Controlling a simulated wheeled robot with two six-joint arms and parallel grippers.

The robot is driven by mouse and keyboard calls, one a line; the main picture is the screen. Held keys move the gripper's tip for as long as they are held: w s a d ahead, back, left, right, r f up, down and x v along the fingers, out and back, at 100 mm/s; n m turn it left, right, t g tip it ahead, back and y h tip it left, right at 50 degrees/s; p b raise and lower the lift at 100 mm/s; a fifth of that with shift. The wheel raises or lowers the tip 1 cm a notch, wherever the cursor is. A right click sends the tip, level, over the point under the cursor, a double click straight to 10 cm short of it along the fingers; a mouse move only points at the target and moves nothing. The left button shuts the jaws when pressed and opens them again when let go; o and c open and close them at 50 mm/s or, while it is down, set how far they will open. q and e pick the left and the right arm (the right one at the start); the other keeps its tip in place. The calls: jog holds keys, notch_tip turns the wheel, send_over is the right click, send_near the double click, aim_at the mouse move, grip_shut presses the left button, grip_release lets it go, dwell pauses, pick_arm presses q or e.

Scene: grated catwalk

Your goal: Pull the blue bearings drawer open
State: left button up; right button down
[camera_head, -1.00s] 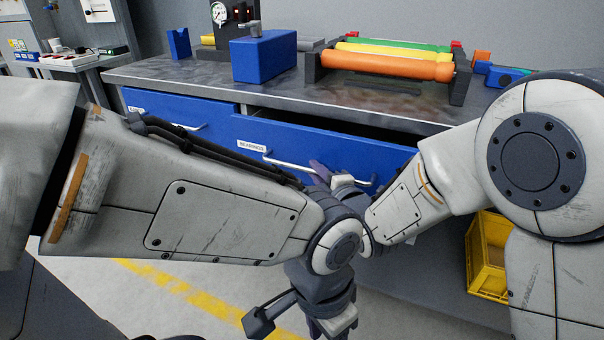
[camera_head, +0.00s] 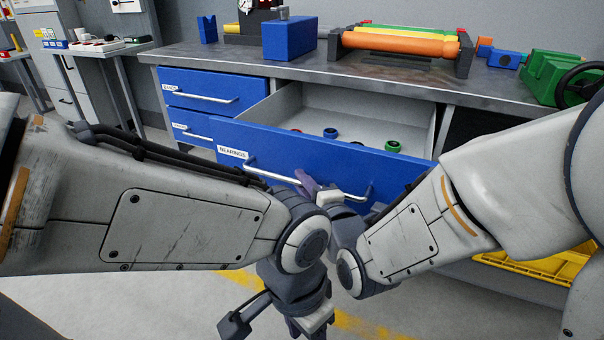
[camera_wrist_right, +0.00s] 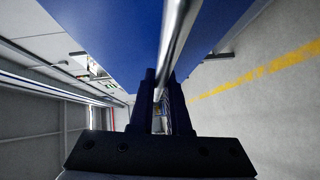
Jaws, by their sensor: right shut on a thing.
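The blue bearings drawer (camera_head: 300,150), labelled "BEARINGS", stands well out from the bench, and its grey inside shows. Several small rings with blue, green and red colouring lie in it. Its silver bar handle (camera_head: 268,174) runs along the front. My right gripper (camera_head: 318,190) is shut on the handle; in the right wrist view the bar (camera_wrist_right: 178,45) passes between the two dark fingers (camera_wrist_right: 160,95). My left gripper (camera_head: 307,325) hangs low in front of the drawer, away from the handle. Its fingertips are partly cut off, and I cannot see their gap.
The metal workbench (camera_head: 205,56) carries a blue block (camera_head: 289,40), a rack with an orange roller (camera_head: 400,45) and a green vise (camera_head: 552,75). Other blue drawers (camera_head: 212,88) at the left are closed. A yellow crate (camera_head: 540,268) sits below at the right.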

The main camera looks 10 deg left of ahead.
jog(key=shift+s+a, duration=0.15)
jog(key=shift+s, duration=0.4)
jog(key=c, duration=0.9)
grip_release()
jog(key=shift+r, duration=0.1)
